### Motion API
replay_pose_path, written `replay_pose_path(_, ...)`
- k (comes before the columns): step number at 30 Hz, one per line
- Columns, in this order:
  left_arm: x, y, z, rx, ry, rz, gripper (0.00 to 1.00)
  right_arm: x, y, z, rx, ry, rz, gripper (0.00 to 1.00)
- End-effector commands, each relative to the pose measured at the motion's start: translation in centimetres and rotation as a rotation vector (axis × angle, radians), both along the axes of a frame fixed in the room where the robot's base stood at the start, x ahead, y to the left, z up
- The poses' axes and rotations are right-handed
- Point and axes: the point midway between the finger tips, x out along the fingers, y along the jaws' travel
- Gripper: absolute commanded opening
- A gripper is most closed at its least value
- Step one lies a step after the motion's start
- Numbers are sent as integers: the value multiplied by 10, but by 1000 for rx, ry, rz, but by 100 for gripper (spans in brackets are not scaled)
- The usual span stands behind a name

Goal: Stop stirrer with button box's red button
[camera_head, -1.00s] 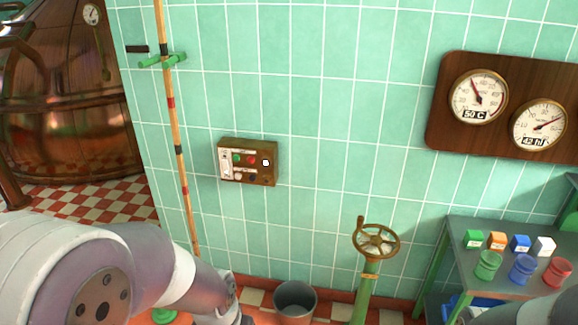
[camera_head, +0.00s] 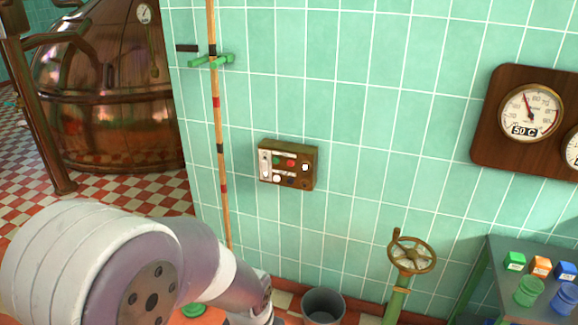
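The button box (camera_head: 288,165) is a brown box fixed to the green tiled wall, near the middle of the head view. Its red button (camera_head: 291,163) sits in the upper row, between a green button (camera_head: 276,160) and a white-marked dark one (camera_head: 305,167). More small buttons are in the lower row. The stirrer itself cannot be made out; a large copper kettle (camera_head: 110,95) stands at the upper left. My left arm reaches in from the lower left, below the box and apart from it. Its gripper is not visible. My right gripper is not in view.
A wooden pole (camera_head: 217,120) stands against the wall left of the box, held by a green bracket (camera_head: 212,61). A bronze valve wheel (camera_head: 411,255) and a grey bucket (camera_head: 323,306) are below. A gauge board (camera_head: 487,125) and a table (camera_head: 482,275) with coloured blocks and jars are at right.

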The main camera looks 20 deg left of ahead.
Motion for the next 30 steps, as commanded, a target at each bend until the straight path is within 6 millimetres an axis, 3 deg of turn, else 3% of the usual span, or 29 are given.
replay_pose_path(9,0,0,0,0,0,0,43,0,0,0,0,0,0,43)
replay_pose_path(13,0,0,0,0,0,0,0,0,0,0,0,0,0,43)
replay_pose_path(30,0,0,0,0,0,0,0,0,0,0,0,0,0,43)
